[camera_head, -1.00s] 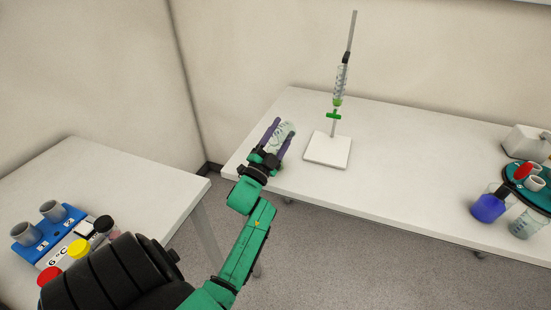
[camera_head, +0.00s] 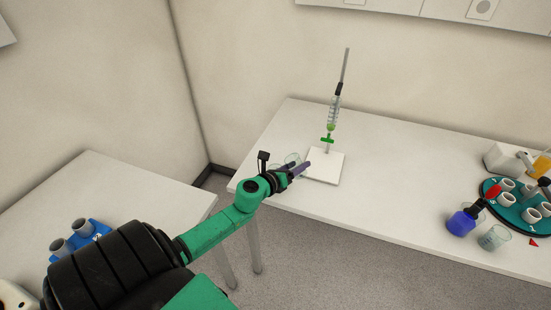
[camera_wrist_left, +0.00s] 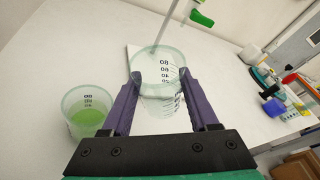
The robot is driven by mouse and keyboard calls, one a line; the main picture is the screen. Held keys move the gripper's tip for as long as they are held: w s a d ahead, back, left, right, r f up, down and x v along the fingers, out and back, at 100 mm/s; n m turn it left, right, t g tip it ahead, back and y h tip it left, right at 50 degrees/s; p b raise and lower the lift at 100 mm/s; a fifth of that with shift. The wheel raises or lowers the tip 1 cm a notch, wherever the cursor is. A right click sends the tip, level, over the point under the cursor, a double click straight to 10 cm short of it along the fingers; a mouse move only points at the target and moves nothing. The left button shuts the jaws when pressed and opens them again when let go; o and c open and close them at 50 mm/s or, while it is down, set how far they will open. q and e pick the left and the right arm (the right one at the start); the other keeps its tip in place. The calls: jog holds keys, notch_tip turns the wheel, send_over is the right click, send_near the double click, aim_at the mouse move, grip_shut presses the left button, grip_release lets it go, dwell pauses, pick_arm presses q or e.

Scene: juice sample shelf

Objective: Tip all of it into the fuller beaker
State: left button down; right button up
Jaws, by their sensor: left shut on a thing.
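My left gripper (camera_head: 298,172) is shut on a clear graduated beaker (camera_wrist_left: 162,82), gripped between its purple fingers in the left wrist view. I cannot tell how much liquid is in this beaker. A second beaker (camera_wrist_left: 85,112) with green liquid in its lower part stands on the table just left of the fingers in the wrist view, apart from the held one. In the head view the gripper is beside the white stand base, and a beaker rim (camera_head: 292,158) shows partly behind it. My right gripper is not in view.
A burette (camera_head: 333,112) with a green tap is on a stand with a white base (camera_head: 325,168). A blue flask (camera_head: 461,222), another beaker (camera_head: 495,238) and a teal round rack (camera_head: 513,213) stand at the right. The table's middle is clear. A blue rack (camera_head: 93,231) sits at left.

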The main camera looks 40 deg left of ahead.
aim_at(297, 178)
pick_arm(q)
jog(key=f, duration=0.1)
jog(key=d+f+m+p, duration=0.1)
jog(key=d+f+m+g+y, duration=0.1)
jog(key=shift+w+f+p, duration=0.25)
jog(key=shift+w+p, duration=0.05)
jog(key=shift+p, duration=0.1)
jog(key=d+m+p, duration=0.1)
jog(key=p, duration=0.1)
jog(key=w+m+g+y+p, duration=0.1)
jog(key=p, duration=0.2)
jog(key=shift+d, duration=0.35)
notch_tip(297, 178, down, 2)
jog(key=shift+s+b, duration=0.1)
jog(key=shift+b, duration=0.55)
jog(key=shift+d+r, duration=0.1)
jog(key=shift+d, duration=0.05)
jog(key=shift+w+d+r, duration=0.3)
jog(key=shift+d+r, duration=0.4)
jog(key=shift+d, duration=0.2)
jog(key=shift+w+d+r, duration=0.3)
jog(key=shift+d+r, duration=0.4)
jog(key=shift+d, duration=0.2)
jog(key=shift+a, duration=0.1)
